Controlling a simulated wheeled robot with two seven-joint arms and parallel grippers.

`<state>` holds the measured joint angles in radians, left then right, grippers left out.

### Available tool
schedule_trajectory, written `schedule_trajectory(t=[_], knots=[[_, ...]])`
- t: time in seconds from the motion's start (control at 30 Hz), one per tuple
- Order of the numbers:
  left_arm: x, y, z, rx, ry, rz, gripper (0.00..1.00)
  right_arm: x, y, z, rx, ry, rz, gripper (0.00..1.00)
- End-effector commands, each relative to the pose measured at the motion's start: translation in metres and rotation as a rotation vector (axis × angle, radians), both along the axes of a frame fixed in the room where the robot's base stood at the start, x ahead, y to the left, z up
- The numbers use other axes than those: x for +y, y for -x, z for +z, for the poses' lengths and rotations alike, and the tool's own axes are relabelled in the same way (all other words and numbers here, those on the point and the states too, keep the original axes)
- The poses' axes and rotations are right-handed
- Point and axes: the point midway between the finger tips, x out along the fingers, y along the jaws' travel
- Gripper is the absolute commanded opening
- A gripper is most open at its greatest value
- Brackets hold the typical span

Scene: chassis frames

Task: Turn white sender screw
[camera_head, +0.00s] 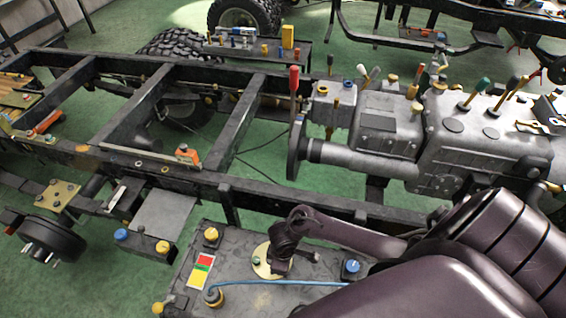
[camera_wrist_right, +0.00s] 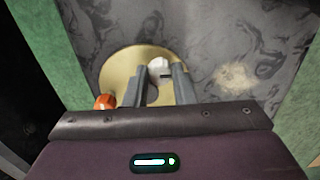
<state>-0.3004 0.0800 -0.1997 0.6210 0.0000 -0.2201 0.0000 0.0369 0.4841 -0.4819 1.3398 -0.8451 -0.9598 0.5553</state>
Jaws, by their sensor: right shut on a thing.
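The white sender screw (camera_wrist_right: 158,66) shows in the right wrist view between my right fingertips, over a round brass plate (camera_wrist_right: 119,62). My right gripper (camera_wrist_right: 161,71) is shut on it, with one grey finger on each side. The screw's lower part is hidden by the fingers. My left gripper is not in view.
An orange-red knob (camera_wrist_right: 105,101) sits at the plate's edge beside my gripper. On the tank are a yellow cap (camera_head: 211,234), a blue knob (camera_head: 352,267), a red-yellow label (camera_head: 201,270) and a blue hose (camera_head: 280,282). The chassis rail (camera_head: 270,198) runs behind the tank.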

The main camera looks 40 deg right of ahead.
Motion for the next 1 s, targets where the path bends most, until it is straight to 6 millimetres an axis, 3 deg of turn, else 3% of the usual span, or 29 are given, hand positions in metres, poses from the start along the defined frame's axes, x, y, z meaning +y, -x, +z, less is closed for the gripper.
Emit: schedule_trajectory(t=[0.37, 1.0], knots=[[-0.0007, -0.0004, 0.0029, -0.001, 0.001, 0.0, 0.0, -0.0012, -0.0004, 0.0006, 0.0, 0.003, 0.138, 0.0], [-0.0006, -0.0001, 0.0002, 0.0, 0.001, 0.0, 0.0, -0.0016, -0.0009, -0.0006, 0.001, 0.003, 0.726, 0.0]])
